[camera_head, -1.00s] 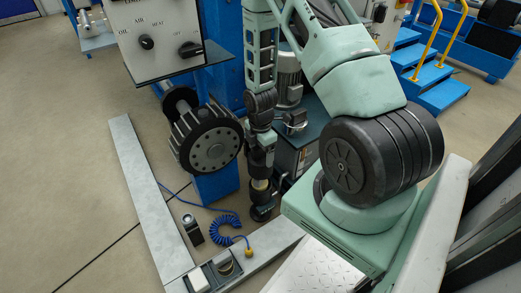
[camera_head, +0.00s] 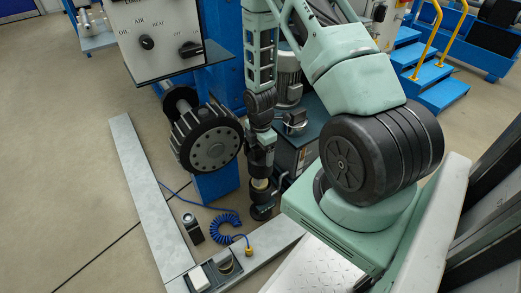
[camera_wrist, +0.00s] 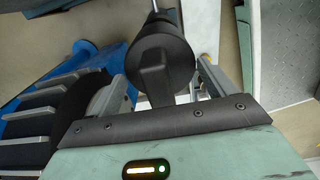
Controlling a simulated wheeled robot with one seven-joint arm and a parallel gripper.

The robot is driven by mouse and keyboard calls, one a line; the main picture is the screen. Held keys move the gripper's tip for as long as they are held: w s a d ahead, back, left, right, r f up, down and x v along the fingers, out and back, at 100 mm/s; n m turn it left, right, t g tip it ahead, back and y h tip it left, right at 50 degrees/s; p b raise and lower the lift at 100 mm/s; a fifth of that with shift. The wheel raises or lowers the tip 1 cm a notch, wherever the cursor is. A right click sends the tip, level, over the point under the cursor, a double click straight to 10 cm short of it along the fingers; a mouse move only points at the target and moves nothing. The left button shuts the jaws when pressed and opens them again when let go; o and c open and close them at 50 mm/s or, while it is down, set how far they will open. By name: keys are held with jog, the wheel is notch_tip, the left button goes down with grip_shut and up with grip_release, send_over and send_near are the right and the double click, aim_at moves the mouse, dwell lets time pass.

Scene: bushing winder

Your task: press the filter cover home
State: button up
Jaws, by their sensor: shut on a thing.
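In the wrist view a black round part with a raised flat tab (camera_wrist: 157,62), apparently the filter cover, sits between the grey fingers of my gripper (camera_wrist: 158,92). The fingers stand on either side of it, and my gripper is shut on it. I cannot tell from here whether the cover is fully seated.
The finned winding drum (camera_head: 212,148) is close on the left, under the control panel (camera_head: 155,40). Floor at left is clear.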

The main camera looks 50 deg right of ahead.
jog(key=shift+f+b, duration=1.85)
jog(key=shift+f, duration=2.35)
dwell(2.0)
jog(key=o, duration=1.1)
notch_tip(320, 180, up, 17)
jog(key=p, duration=0.7)
jog(key=shift+r, duration=0.15)
